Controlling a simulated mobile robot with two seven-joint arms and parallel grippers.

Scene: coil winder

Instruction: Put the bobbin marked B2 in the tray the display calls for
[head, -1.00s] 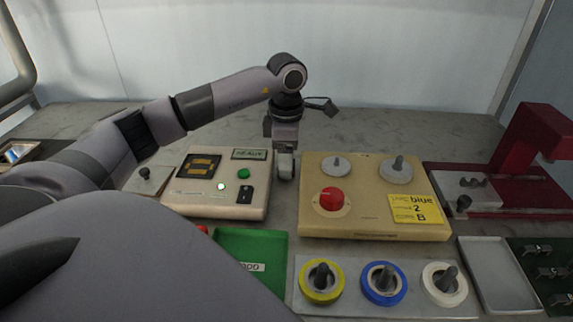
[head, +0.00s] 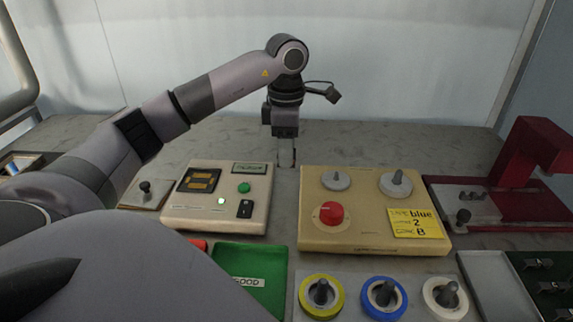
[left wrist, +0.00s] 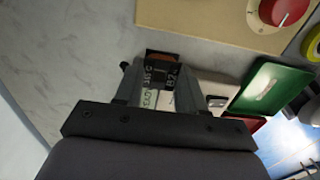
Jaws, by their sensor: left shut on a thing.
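My left gripper (head: 286,158) hangs down behind the gap between the cream tester and the tan winder. In the left wrist view, the left gripper (left wrist: 157,92) is shut on a small dark block with a brown end, the bobbin (left wrist: 163,70), whose pale lettering seems to include B2. The bobbin is hard to make out in the head view. The tester's display (head: 248,168) is too small to read now. The green tray (head: 222,255) is labelled GOOD. A red tray (head: 198,244) shows partly beside it, mostly hidden by my arm. My right gripper is not in view.
The tester (head: 180,219) has a lit lamp and a green button. The winder (head: 370,240) carries a red knob and a yellow note. Yellow, blue and white spools (head: 384,297) stand in front. A red press (head: 538,150) is right. The bench behind is clear.

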